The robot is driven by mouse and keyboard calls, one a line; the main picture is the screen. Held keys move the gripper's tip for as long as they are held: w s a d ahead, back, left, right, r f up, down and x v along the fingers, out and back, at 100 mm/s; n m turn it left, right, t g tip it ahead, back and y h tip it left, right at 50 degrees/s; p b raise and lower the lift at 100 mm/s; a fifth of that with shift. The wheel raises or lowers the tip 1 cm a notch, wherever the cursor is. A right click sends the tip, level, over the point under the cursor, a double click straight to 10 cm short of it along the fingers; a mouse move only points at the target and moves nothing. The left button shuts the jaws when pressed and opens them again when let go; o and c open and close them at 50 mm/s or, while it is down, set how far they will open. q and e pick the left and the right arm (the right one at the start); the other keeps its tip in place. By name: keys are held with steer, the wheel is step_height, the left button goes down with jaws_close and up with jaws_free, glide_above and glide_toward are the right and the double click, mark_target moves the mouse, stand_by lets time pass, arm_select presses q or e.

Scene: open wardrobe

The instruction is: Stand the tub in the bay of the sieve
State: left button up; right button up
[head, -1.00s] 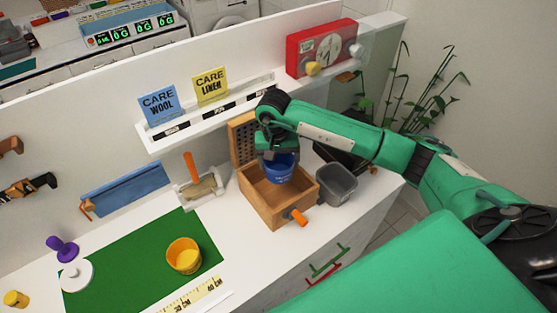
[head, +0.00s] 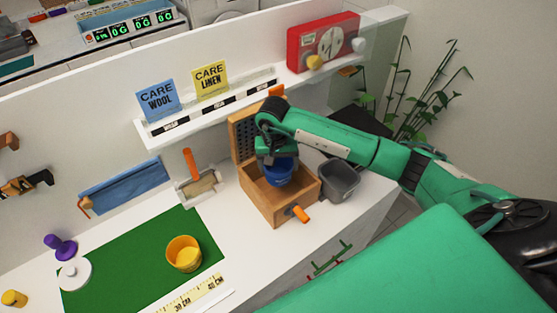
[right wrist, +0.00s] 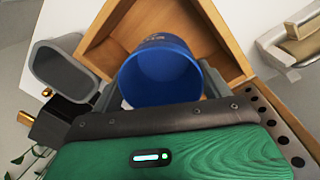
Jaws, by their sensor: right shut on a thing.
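My right gripper (head: 276,158) is shut on a blue tub (head: 280,174), which is upright. The tub is at the mouth of an open wooden box (head: 262,198) with an orange handle (head: 300,213) in front. A panel with dark round holes (head: 243,140), perhaps the sieve, stands up at the box's back. In the right wrist view the tub (right wrist: 158,72) shows its open top between the fingers, with the box wall (right wrist: 218,28) around part of it. The gripper hides part of the tub, and I cannot tell whether its base touches the box floor.
A grey bin (head: 341,178) stands close right of the box. A roller with orange handle (head: 190,163) is to the left. A green mat (head: 130,255) carries a yellow cup (head: 184,254). A shelf (head: 205,118) with care cards overhangs behind.

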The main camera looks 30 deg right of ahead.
step_height(320, 180, down, 2)
steer(key=shift+f+b, duration=0.2)
steer(key=shift+b, duration=0.15)
step_height(320, 180, down, 6)
steer(key=b, duration=0.6)
steer(key=shift+f+b, duration=0.35)
steer(key=shift+b, duration=0.4)
steer(key=o, duration=1)
steer(key=shift+c, duration=0.2)
steer(key=shift+r, duration=0.15)
steer(key=shift+r+p, duration=1.55)
steer(key=shift+r, duration=2.2)
step_height(320, 180, up, 9)
steer(key=p, duration=0.3)
